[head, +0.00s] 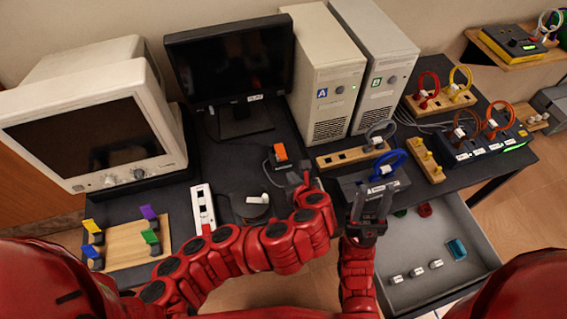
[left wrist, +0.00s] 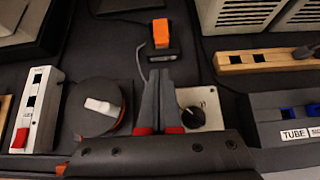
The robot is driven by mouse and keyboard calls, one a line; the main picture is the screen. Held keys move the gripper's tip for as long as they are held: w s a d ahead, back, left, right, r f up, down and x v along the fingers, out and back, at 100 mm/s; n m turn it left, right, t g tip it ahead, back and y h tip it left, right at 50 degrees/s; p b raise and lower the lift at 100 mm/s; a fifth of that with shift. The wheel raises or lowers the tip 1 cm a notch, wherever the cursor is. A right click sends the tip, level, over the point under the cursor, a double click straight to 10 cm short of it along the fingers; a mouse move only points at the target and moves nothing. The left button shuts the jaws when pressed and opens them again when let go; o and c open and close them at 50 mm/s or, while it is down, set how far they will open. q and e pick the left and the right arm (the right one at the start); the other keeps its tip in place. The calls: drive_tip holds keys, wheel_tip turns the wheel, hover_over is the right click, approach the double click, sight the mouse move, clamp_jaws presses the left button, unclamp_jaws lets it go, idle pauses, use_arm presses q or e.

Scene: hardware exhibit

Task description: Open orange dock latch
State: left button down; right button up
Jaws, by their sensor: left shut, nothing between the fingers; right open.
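The orange latch (head: 280,152) stands upright on a small black dock at the middle of the table. In the left wrist view, the orange latch (left wrist: 161,33) is straight ahead of the fingertips, on the dark dock (left wrist: 163,55). My left gripper (head: 299,180) is shut and empty, just on the near side of the dock. In the left wrist view, its fingers (left wrist: 159,78) are together, pointing at the dock, with a small gap visible to the latch. My right gripper (head: 371,193) is open in front of the grey tube box (head: 349,184), fingers pointing away from me.
A round black base with a white knob (left wrist: 102,106) and a metal plate with a black knob (left wrist: 194,117) flank the left fingers. A white switch strip (head: 203,208) is left. Computer towers (head: 320,75) and a monitor (head: 230,60) stand behind. An open grey drawer (head: 455,285) is at right.

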sight(281, 151)
use_arm(q)
drive_tip(key=shift+w+a+f, duration=0.15)
drive_tip(key=shift+w+f, duration=0.2)
drive_tip(key=p+x, duration=0.2)
drive_tip(key=x, duration=0.7)
